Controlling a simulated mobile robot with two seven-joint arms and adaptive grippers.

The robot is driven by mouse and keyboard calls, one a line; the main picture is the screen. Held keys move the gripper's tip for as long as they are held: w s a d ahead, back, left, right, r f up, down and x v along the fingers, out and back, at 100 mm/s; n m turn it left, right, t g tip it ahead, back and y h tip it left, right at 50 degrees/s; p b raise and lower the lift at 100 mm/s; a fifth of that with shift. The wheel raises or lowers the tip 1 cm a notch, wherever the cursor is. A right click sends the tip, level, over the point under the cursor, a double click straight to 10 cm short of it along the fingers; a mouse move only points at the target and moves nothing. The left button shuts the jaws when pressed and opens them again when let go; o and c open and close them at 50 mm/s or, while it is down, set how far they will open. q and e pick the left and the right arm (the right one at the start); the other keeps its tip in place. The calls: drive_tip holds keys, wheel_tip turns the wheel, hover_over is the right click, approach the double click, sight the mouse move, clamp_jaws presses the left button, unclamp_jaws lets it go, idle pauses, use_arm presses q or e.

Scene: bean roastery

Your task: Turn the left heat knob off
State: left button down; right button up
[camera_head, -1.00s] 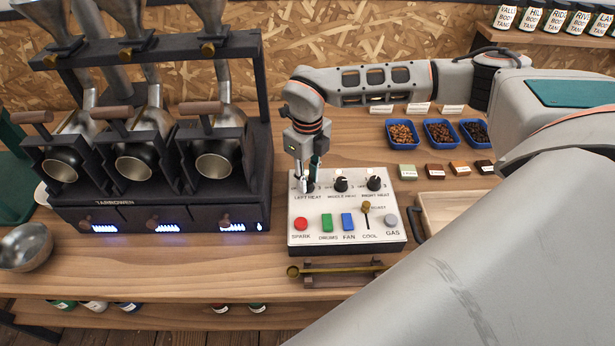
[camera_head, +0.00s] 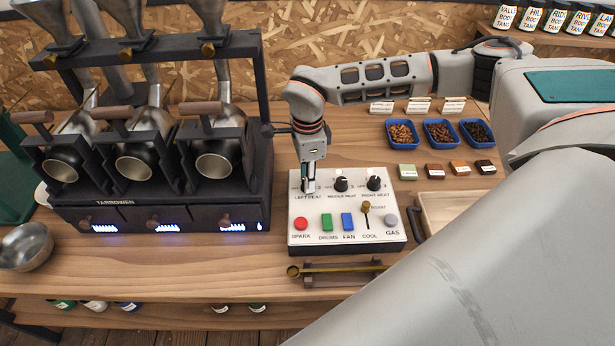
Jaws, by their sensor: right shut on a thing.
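The white control panel (camera_head: 346,212) stands on the wooden counter in the middle of the head view. Its left heat knob is hidden behind my right gripper (camera_head: 308,188); the "LEFT HEAT" label shows just below. My right gripper points down over the knob and is shut on it. The middle heat knob (camera_head: 341,183) and right heat knob (camera_head: 374,182) are black and stand uncovered to the right. My left gripper is not in view.
A black three-drum roaster (camera_head: 160,190) stands close on the left. The panel's front row holds a red spark button (camera_head: 301,224), other buttons and the cool lever (camera_head: 366,208). Blue bean trays (camera_head: 440,133) and small blocks lie to the right. A metal bowl (camera_head: 25,247) sits far left.

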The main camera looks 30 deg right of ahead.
drive_tip(key=n, duration=0.6)
drive_tip(key=shift+n, duration=0.3)
idle(0.4)
drive_tip(key=o, duration=1.1)
drive_tip(key=shift+o, duration=0.2)
wheel_tip(320, 180, up, 12)
drive_tip(key=shift+s, duration=0.1)
